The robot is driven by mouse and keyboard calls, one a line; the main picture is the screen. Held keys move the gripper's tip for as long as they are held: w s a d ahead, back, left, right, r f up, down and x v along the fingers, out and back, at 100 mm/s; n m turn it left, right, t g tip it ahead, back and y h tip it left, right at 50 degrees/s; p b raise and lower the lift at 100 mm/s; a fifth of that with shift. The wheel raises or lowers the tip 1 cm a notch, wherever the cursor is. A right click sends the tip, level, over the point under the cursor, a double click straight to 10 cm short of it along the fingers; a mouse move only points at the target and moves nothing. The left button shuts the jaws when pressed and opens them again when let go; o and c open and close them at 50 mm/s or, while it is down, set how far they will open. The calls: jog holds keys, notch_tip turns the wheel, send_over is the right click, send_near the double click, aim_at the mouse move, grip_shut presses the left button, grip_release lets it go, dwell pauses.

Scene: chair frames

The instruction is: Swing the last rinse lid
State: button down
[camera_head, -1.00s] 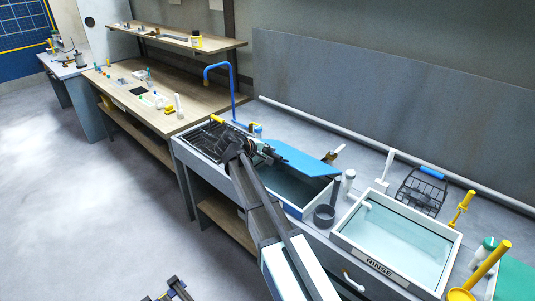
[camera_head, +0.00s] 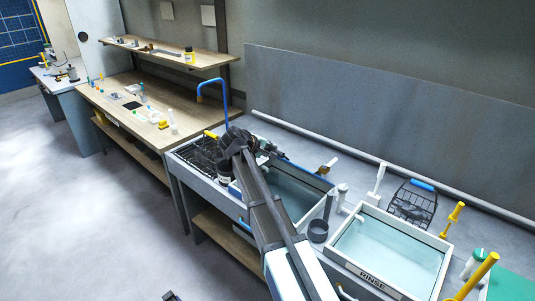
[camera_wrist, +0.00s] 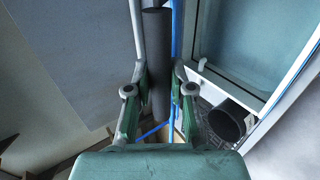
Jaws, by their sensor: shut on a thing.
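The lid (camera_head: 300,167) shows in the head view only as a thin blue strip along the far side of the middle basin (camera_head: 293,194), so it is nearly edge-on. The basin's inside is open to view. My gripper (camera_head: 264,149) is at the lid's left end, partly hidden by my wrist. In the wrist view, the green-and-grey fingers (camera_wrist: 158,92) are shut on a dark round bar (camera_wrist: 156,60), with the lid's thin blue edge (camera_wrist: 176,40) beside it. The bar's join to the lid is hidden.
The RINSE-labelled basin (camera_head: 390,252) is open at the right, holding pale liquid. A black drying rack (camera_head: 198,154) and blue tap (camera_head: 213,83) are at the left. A wire basket (camera_head: 412,206) lies behind.

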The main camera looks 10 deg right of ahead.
jog(key=shift+r, duration=0.15)
jog(key=w+d+r+p, duration=0.2)
jog(key=w+d+r, duration=0.1)
jog(key=d+r, duration=0.1)
jog(key=shift+w+d+r, duration=0.3)
jog(key=shift+d+r, duration=0.1)
jog(key=shift+d, duration=0.2)
jog(key=shift+d+r, duration=0.1)
dwell(0.4)
jog(key=w+d+r, duration=0.2)
jog(key=w+d, duration=0.2)
jog(key=d, duration=0.2)
jog(key=shift+r+p, duration=0.4)
jog(key=shift+p, duration=0.05)
